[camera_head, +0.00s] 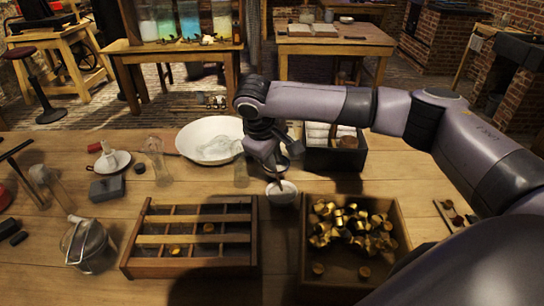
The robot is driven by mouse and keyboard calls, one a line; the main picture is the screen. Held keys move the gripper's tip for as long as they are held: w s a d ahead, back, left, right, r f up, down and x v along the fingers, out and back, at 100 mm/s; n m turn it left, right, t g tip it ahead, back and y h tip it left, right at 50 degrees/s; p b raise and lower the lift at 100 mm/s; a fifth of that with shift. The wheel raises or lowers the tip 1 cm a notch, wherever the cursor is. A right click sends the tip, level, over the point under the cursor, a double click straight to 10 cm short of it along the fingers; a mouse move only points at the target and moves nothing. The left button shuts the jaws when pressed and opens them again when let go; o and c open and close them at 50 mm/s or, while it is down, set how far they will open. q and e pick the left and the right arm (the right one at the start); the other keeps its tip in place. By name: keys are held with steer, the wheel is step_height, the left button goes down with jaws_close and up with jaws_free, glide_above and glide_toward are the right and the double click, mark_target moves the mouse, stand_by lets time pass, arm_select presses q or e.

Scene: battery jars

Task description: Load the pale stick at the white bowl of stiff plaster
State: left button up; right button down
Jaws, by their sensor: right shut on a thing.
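A small white bowl (283,198) stands on the wooden table between the slatted tray and the box of brass pieces. My right gripper (276,168) is directly above it, pointing down, and is shut on a thin stick (279,183). The stick's lower end reaches down to the bowl's opening. The stick is small and partly shaded, so its pale colour and any plaster on its tip cannot be made out. The bowl's contents are mostly hidden. My left gripper does not show.
A slatted wooden tray (192,268) lies left of the bowl; a wooden box (397,215) of brass pieces stands right. Bare table shows at front left.

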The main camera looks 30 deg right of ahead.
steer(key=shift+f, duration=0.5)
stand_by(0.7)
steer(key=shift+r, duration=3.55)
